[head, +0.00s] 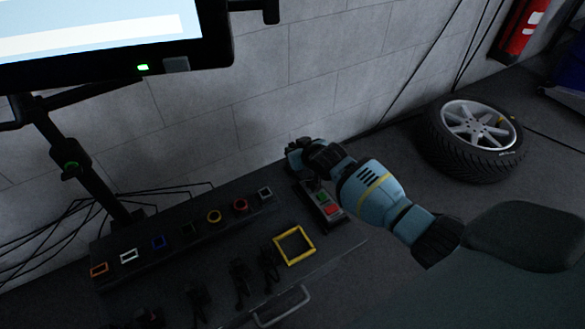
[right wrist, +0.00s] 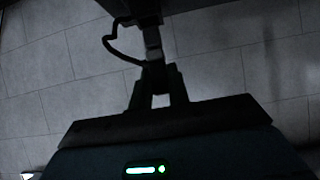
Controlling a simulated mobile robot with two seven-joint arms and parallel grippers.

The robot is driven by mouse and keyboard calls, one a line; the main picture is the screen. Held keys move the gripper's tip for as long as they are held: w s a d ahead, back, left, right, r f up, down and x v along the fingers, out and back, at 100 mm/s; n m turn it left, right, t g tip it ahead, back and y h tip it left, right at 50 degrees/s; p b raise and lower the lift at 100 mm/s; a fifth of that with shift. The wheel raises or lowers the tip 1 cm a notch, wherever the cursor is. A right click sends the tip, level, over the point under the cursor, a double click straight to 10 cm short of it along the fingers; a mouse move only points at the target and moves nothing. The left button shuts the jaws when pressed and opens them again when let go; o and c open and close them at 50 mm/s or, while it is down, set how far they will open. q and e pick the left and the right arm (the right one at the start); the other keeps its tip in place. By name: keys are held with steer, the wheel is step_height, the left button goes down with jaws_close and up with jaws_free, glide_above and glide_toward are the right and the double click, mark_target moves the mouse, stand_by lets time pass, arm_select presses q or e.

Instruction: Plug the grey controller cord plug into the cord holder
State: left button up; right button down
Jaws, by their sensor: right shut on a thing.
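My right gripper (right wrist: 156,68) is shut on the grey plug (right wrist: 152,40), which stands out beyond the fingertips in the right wrist view. A dark cord (right wrist: 110,45) loops left of the plug, and a dark block (right wrist: 138,10) is at the plug's far end; I cannot tell whether they touch. In the head view my right gripper (head: 298,152) is at the console's far right corner, beside the wall, and the plug cannot be made out. A controller box (head: 325,207) with green and red buttons lies just below my right arm. I cannot identify the cord holder for certain. My left gripper does not show.
The dark console (head: 180,265) carries a row of coloured square and round fittings, a yellow square frame (head: 294,246), several dark upright parts and a front handle (head: 285,308). A monitor (head: 100,40) hangs upper left. A wheel (head: 475,137) lies on the floor at right.

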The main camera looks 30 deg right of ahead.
steer(key=shift+f+b, duration=0.9)
steer(key=shift+f, duration=0.5)
steer(key=c, duration=1.3)
jaws_free()
steer(key=shift+o, duration=0.2)
